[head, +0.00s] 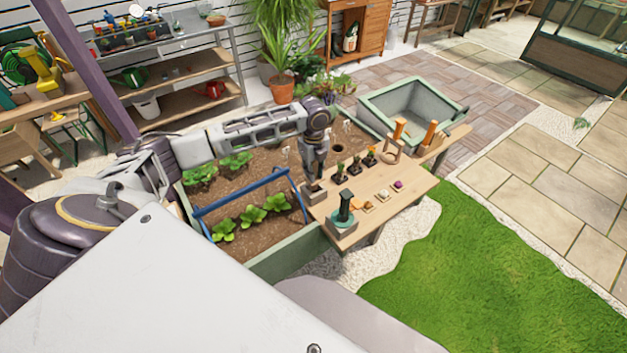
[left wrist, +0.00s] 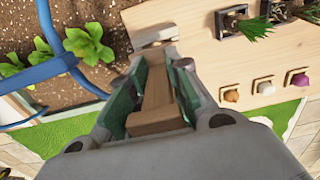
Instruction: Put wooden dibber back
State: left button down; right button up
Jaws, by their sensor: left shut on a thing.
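My left gripper (head: 314,178) points down over the near-left end of the wooden bench (head: 372,218). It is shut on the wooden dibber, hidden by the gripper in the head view. A small block holder (head: 314,194) stands on the bench right under the gripper. It also shows just beyond the fingertips in the left wrist view (left wrist: 153,34). I cannot tell whether the dibber's tip is inside it. My right gripper is not in view.
A planter bed (head: 268,232) with seedlings and a blue-handled frame (head: 243,190) lie left of the gripper. Several small plants (head: 355,163) and blocks (head: 383,195) sit farther along the bench.

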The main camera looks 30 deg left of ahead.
pick_arm(q)
jog(key=shift+f, duration=2.35)
jog(key=shift+f, duration=0.1)
jog(key=c, duration=1.3)
grip_release()
jog(key=shift+r, duration=6.1)
